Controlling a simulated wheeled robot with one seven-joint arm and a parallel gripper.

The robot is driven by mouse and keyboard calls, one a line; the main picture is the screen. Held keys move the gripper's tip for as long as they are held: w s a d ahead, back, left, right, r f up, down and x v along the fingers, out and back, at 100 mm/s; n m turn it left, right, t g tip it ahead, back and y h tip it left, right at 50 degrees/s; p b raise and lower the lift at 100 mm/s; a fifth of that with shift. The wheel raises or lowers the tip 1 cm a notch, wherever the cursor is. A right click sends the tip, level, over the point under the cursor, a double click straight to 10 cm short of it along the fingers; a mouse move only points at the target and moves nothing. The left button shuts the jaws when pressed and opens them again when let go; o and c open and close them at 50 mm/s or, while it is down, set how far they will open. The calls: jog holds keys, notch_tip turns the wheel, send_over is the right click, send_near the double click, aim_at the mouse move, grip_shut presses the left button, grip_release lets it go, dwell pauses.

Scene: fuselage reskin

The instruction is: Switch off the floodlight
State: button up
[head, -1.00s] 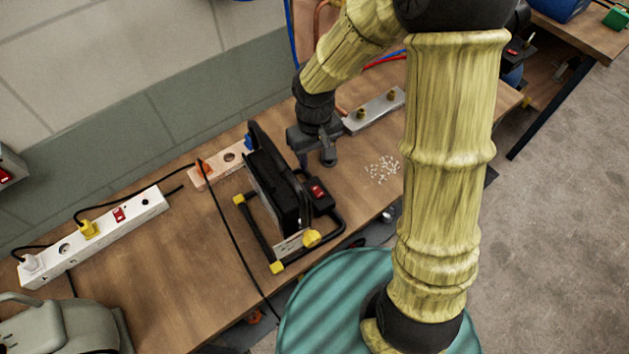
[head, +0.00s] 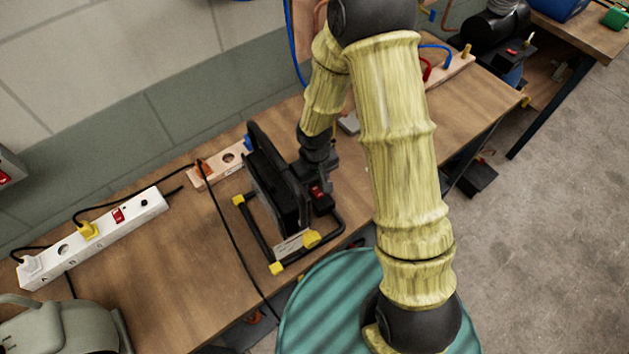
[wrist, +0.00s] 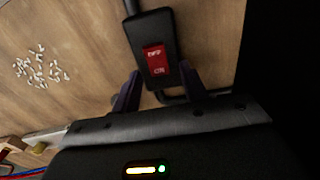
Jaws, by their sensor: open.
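The floodlight (head: 274,188) is a black panel on a black frame with yellow corner pieces, standing on the wooden bench. A black switch box with a red rocker switch (head: 317,192) sits at its right side. In the wrist view the red rocker (wrist: 155,60) shows ahead of my gripper, with white lettering on it, "ON" readable at the end nearer me. My gripper (wrist: 160,88) is open, its two dark fingers on either side of the box's near end, with nothing held. In the head view my gripper (head: 322,172) is partly hidden beside the floodlight.
A white power strip (head: 95,238) with a red switch and plugs lies at the left. A black cable (head: 232,240) crosses the bench. Small white pieces (wrist: 38,68) lie on the wood. A teal round surface (head: 335,300) is in front.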

jog(key=shift+c, duration=0.2)
grip_shut()
jog(key=shift+f+t+b, duration=0.15)
jog(key=shift+t+b, duration=0.15)
jog(key=shift+b, duration=0.65)
jog(key=shift+s+d+y+b, duration=0.1)
jog(key=shift+y+b, duration=0.2)
jog(key=shift+b, duration=0.25)
jog(key=t+b, duration=0.1)
jog(key=b, duration=0.1)
jog(key=shift+s+t+y+b, duration=0.15)
jog(key=shift+t+y+b, duration=0.15)
jog(key=shift+b, duration=0.05)
jog(key=shift+s+d+r+b, duration=0.1)
jog(key=shift+r+b, duration=0.15)
jog(key=shift+b, duration=0.2)
jog(key=shift+o, duration=0.2)
grip_release()
